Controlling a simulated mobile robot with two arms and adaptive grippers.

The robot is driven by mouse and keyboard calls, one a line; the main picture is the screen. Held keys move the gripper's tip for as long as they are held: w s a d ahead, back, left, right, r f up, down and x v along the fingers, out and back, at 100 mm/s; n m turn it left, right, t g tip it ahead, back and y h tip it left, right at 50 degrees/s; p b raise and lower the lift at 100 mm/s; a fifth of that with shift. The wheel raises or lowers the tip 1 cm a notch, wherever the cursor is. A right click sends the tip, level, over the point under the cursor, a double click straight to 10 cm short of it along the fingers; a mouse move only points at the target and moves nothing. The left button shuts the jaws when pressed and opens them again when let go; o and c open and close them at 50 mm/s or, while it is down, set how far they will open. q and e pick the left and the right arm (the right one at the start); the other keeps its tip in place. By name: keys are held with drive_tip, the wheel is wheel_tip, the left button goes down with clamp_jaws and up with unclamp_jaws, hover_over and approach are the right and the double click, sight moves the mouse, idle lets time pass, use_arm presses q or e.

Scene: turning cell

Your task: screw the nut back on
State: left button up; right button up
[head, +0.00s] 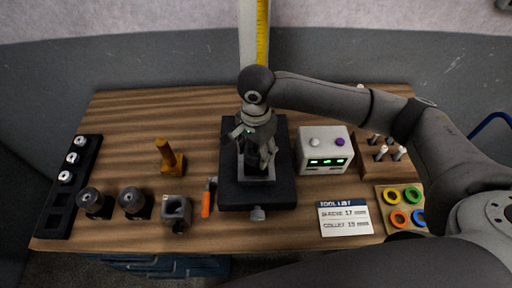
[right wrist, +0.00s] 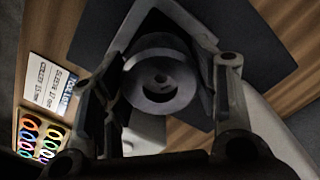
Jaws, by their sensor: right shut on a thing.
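My right gripper (head: 257,150) points down over the black fixture (head: 233,195) in the middle of the bench. In the right wrist view its fingers (right wrist: 165,90) stand on either side of a round dark grey part with a central hole, which looks like the nut (right wrist: 155,95). The gripper is shut on it. The nut is mostly hidden behind the fingers in the head view. I cannot tell whether its thread is engaged. My left gripper is not in view.
To the left are two dark round parts (head: 132,201), a grey bored block (head: 176,211), an orange-handled tool (head: 207,198), a brass post (head: 169,157) and a black tray (head: 55,209). To the right are a white box (head: 324,148), a tool list card (head: 345,218) and a ring tray (head: 384,207).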

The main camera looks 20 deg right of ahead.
drive_tip(key=shift+f, duration=0.2)
drive_tip(key=o, duration=1.2)
wheel_tip(320, 180, up, 12)
